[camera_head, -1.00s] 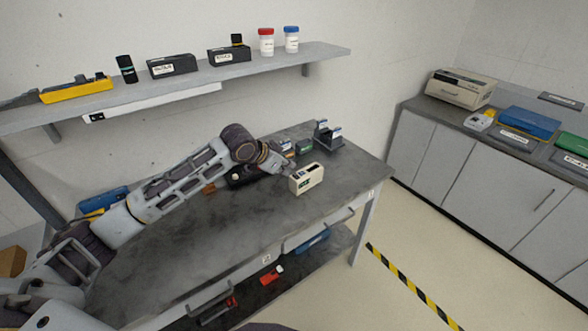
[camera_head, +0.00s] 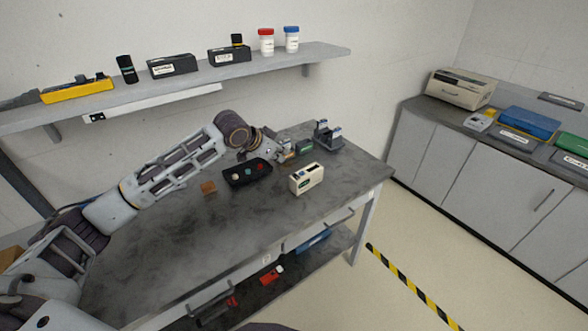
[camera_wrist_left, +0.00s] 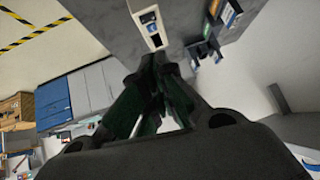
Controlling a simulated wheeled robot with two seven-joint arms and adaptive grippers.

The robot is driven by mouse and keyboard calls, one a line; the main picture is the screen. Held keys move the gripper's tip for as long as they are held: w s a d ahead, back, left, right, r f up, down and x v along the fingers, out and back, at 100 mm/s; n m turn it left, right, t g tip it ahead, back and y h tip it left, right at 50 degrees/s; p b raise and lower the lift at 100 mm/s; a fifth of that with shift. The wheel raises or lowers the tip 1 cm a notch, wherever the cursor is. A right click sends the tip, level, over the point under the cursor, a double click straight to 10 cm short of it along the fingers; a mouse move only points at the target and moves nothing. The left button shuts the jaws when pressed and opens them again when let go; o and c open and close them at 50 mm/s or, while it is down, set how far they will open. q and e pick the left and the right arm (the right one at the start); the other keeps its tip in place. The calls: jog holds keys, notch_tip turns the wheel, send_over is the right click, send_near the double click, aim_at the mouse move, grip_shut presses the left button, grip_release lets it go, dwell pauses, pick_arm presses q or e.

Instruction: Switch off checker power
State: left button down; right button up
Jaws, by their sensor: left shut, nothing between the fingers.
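A small beige boxy device (camera_head: 307,179), which I take to be the checker, stands on the dark bench near its right end. It has a dark slot and small panel on top; its switch position is too small to tell. In the left wrist view the device (camera_wrist_left: 146,18) is at the top, just beyond my fingertips. My right gripper is out of view.
A black button box (camera_head: 246,173) and a small brown block (camera_head: 208,187) lie left of the device. A dark holder (camera_head: 328,141) and a green box (camera_head: 304,147) stand behind it. A wall shelf (camera_head: 200,78) runs above. The bench front is clear.

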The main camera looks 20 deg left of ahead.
pick_arm(q)
jog(key=p, duration=0.1)
send_over(296, 176)
jog(key=f, duration=0.4)
jog(key=s+f, duration=0.1)
jog(key=f, duration=0.1)
jog(key=shift+a+f, duration=0.1)
jog(key=shift+a, duration=0.1)
jog(key=shift+w+a+f+p, duration=0.1)
jog(key=shift+w+f+p, duration=0.15)
jog(key=shift+f, duration=0.9)
jog(key=shift+w+f+p, duration=0.1)
jog(key=shift+f+p, duration=0.2)
jog(key=shift+f, duration=0.8)
